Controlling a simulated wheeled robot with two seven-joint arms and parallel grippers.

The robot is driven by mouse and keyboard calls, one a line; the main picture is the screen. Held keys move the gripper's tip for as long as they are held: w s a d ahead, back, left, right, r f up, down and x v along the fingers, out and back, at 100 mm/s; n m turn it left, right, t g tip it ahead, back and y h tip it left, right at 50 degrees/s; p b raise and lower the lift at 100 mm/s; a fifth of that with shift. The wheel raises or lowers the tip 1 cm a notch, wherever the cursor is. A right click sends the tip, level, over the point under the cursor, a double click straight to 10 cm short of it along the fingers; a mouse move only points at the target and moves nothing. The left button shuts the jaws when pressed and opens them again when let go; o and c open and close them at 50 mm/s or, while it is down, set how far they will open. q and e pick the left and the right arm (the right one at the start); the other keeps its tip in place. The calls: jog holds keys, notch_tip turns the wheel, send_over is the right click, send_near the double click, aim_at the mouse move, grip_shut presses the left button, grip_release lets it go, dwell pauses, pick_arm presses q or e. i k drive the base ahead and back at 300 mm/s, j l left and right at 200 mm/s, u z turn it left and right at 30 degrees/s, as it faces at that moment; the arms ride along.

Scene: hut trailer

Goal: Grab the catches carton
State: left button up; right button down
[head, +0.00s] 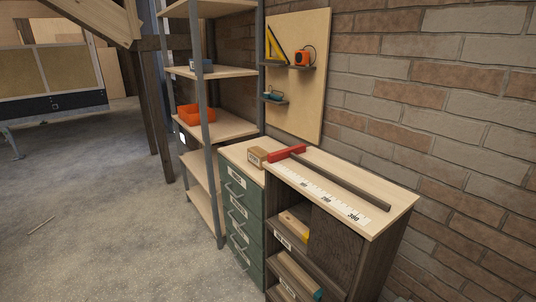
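A small brown cardboard carton (257,157) sits on the light wooden top of the green drawer cabinet (240,205) in the head view. It has a pale label on its front, too small to read, so I cannot confirm that it is the catches carton. A red piece (287,153) lies close to its right, at the end of a dark bar. Neither of my grippers is in view.
A workbench top (395,205) with a printed scale and a dark bar (340,183) adjoins the cabinet. Metal-framed shelves (235,128) stand left, holding an orange bin (190,114). A brick wall (420,90) closes the right. Concrete floor at left is mostly clear.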

aim_at(256, 155)
jog(key=i+j+z, duration=0.3)
jog(key=j, duration=0.25)
jog(key=i+j+z, duration=0.15)
jog(key=i+j, duration=0.15)
jog(key=i+j+z, duration=0.15)
jog(key=j, duration=0.15)
jog(key=i+j+z, duration=0.15)
jog(key=j, duration=0.2)
jog(key=i+j+z, duration=0.15)
jog(key=j, duration=0.2)
jog(key=i+j+z, duration=0.15)
jog(key=j, duration=0.15)
jog(key=i+j+z, duration=0.15)
jog(key=j, duration=0.2)
jog(key=i+j+z, duration=0.2)
jog(key=j+z, duration=0.15)
jog(key=j, duration=0.3)
jog(key=i+j+z, duration=0.15)
jog(key=j, duration=0.25)
